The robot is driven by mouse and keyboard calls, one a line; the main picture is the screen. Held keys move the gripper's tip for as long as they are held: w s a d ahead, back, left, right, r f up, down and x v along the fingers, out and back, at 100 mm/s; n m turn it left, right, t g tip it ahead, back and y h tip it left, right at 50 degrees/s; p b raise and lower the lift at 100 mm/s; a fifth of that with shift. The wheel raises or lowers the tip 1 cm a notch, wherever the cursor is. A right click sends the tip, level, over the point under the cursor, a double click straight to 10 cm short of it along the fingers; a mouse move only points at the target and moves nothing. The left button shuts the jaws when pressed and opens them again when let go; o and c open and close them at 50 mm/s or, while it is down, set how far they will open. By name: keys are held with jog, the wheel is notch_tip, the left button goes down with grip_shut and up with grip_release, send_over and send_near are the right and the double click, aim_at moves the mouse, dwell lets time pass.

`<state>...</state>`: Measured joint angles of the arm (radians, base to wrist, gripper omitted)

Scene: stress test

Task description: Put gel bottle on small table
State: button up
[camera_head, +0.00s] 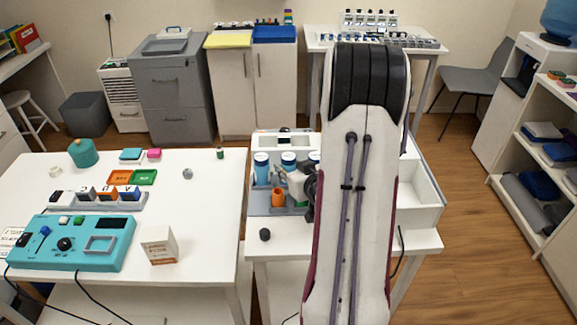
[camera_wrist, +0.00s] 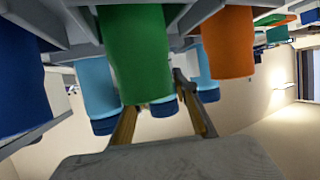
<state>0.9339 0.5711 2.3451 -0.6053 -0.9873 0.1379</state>
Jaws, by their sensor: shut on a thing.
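My gripper (camera_head: 309,192) is partly hidden behind my arm, low at the rack on the right-hand white table (camera_head: 290,240). In the wrist view its two fingers (camera_wrist: 163,112) are around a light-blue bottle with a white and dark-blue end (camera_wrist: 164,106). I take this for the gel bottle; its body is mostly hidden behind a green cylinder (camera_wrist: 138,55). Similar light-blue bottles stand at the rack (camera_head: 262,165) (camera_head: 289,158). Whether the held bottle is lifted cannot be told. Which table is the small one is not clear.
An orange cup (camera_head: 278,195) stands close to my gripper, and a white open bin (camera_head: 420,190) is at the right. A small black knob-like item (camera_head: 265,234) lies in front. The left table (camera_head: 200,220) has a teal device (camera_head: 75,243), a box (camera_head: 159,245) and bare space.

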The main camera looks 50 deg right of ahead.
aim_at(287, 167)
jog(key=o, duration=1.4)
jog(key=shift+c, duration=0.2)
jog(key=shift+s, duration=0.1)
jog(key=shift+v, duration=3.65)
jog(key=shift+a+r, duration=0.1)
jog(key=shift+w+a+r+n, duration=0.3)
jog(key=shift+w+a+r, duration=0.15)
jog(key=shift+w, duration=0.05)
jog(key=a+r+n+g, duration=0.1)
jog(key=a+r+g, duration=0.1)
jog(key=a+r, duration=0.45)
jog(key=a+r+n+g, duration=0.1)
jog(key=a+r+g, duration=0.15)
jog(key=a, duration=0.65)
jog(key=s+a+r+n+g+y, duration=0.1)
jog(key=s+a+r+y, duration=0.1)
jog(key=s+a, duration=0.6)
jog(key=s+a+r+n+g+y, duration=0.1)
jog(key=s+a+r+y, duration=0.1)
jog(key=s+a, duration=0.6)
jog(key=a+y, duration=0.1)
jog(key=a, duration=0.2)
